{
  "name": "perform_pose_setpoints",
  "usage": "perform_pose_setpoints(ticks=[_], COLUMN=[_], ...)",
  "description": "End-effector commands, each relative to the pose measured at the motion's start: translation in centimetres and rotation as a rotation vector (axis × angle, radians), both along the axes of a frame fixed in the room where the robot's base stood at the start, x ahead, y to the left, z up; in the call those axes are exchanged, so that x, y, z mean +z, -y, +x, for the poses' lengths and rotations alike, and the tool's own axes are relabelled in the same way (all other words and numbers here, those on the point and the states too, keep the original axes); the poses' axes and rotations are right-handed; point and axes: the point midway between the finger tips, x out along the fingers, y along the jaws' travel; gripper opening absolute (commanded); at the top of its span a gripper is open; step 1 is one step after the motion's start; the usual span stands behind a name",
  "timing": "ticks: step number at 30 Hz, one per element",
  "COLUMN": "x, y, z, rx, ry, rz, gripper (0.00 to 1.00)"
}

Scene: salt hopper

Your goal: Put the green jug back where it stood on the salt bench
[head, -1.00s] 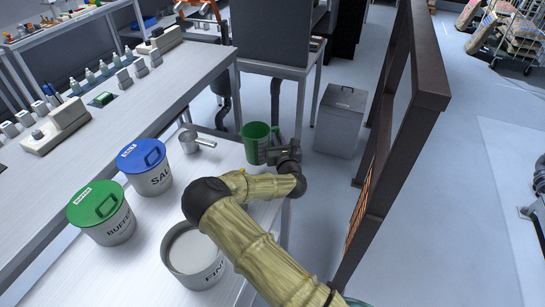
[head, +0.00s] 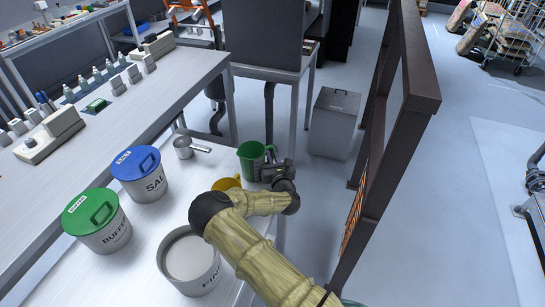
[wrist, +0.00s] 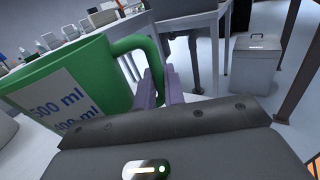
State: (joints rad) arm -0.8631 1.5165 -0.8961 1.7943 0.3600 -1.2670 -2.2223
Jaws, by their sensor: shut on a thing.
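The green jug (head: 251,162) is upright at the far right end of the white salt bench (head: 170,224). My gripper (head: 270,170) is at its right side, shut on its handle. The wrist view shows the jug (wrist: 62,88) on the left with volume marks on a pale label, and my gripper's fingers (wrist: 160,88) closed about the green handle. The jug's base is partly hidden, so I cannot tell whether it touches the bench.
A yellow item (head: 227,183) is partly hidden behind my arm, close to the jug. A metal scoop (head: 186,148), blue-lidded SALT tub (head: 140,175), green-lidded BUFFER tub (head: 97,222) and open tub (head: 189,262) stand on the bench. A dark frame (head: 390,130) rises at right.

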Motion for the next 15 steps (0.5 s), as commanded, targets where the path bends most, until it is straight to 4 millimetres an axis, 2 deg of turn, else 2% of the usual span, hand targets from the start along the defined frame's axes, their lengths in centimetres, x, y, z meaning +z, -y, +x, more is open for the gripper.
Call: perform_pose_setpoints(ticks=[6, 7, 9, 15], x=[-0.39, -0.25, -0.23, -0.23], y=[0.01, 0.02, 0.01, 0.01], z=[0.0, -0.01, -0.01, -0.01], rx=[0.0, 0.0, 0.0, 0.0], ry=[0.0, 0.0, -0.001, -0.001], rz=[-0.001, -0.001, -0.001, -0.001], gripper=[0.0, 0.17, 0.3, 0.33])
